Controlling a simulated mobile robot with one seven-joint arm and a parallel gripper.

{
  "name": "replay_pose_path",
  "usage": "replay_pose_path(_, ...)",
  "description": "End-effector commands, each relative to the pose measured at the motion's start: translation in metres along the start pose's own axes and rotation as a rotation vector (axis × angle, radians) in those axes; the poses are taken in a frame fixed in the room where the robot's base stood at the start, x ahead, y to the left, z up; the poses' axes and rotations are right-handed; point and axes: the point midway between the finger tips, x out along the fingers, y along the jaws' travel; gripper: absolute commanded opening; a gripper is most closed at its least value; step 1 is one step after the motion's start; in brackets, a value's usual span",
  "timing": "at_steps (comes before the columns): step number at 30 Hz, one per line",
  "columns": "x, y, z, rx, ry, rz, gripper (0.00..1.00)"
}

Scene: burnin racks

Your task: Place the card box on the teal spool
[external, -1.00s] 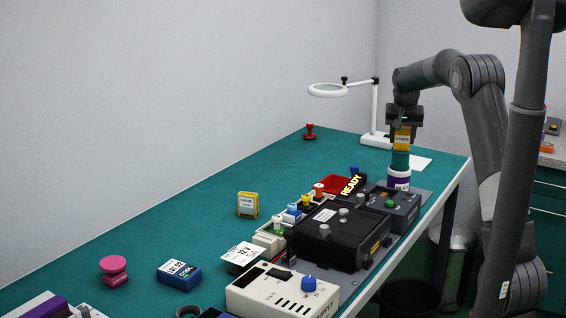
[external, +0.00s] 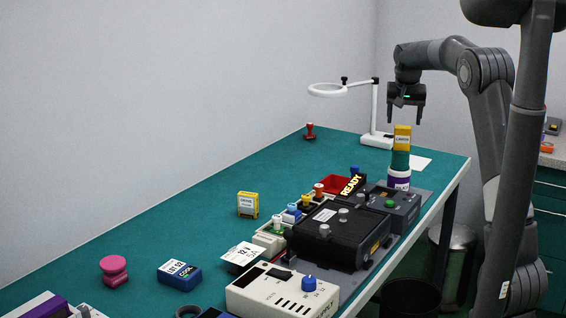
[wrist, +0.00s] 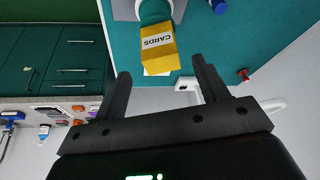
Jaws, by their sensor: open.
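The yellow card box (external: 402,138) stands upright on top of the teal spool (external: 400,161), which is stacked on a white and purple spool (external: 399,180) at the far right of the bench. My gripper (external: 406,118) is open and empty, above the card box and apart from it. In the wrist view the card box (wrist: 159,48) shows its "CARDS" label beyond the open fingers (wrist: 163,85), with part of the teal spool (wrist: 155,11) behind it.
A magnifier lamp (external: 376,115) stands just behind the stack. A black machine (external: 340,236), a red tray (external: 335,184) and a "READY" sign (external: 352,185) are in front. Another yellow box (external: 248,204) stands mid-bench. The left part of the bench is mostly clear.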

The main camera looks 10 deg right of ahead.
Motion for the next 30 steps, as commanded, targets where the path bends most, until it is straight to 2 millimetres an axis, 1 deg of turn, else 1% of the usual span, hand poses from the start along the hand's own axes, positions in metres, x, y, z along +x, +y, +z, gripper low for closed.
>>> replay_pose_path(1, -0.012, 0.000, -0.001, 0.000, 0.004, -0.002, 0.67)
replay_pose_path(6, -0.036, 0.000, 0.000, 0.000, 0.001, 0.000, 0.67)
replay_pose_path(9, -0.043, 0.000, 0.000, 0.000, 0.001, 0.000, 0.67)
replay_pose_path(14, -0.047, 0.001, 0.001, 0.000, 0.000, 0.000, 0.67)
replay_pose_path(17, -0.055, 0.004, 0.007, -0.006, 0.002, -0.006, 0.67)
replay_pose_path(20, -0.072, 0.011, 0.023, -0.021, 0.005, -0.021, 0.67)
replay_pose_path(23, -0.095, 0.022, 0.050, -0.048, 0.009, -0.041, 0.67)
replay_pose_path(27, -0.124, 0.039, 0.095, -0.092, 0.017, -0.070, 0.67)
replay_pose_path(29, -0.134, 0.047, 0.115, -0.111, 0.020, -0.081, 0.67)
replay_pose_path(30, -0.140, 0.051, 0.129, -0.123, 0.024, -0.089, 0.67)
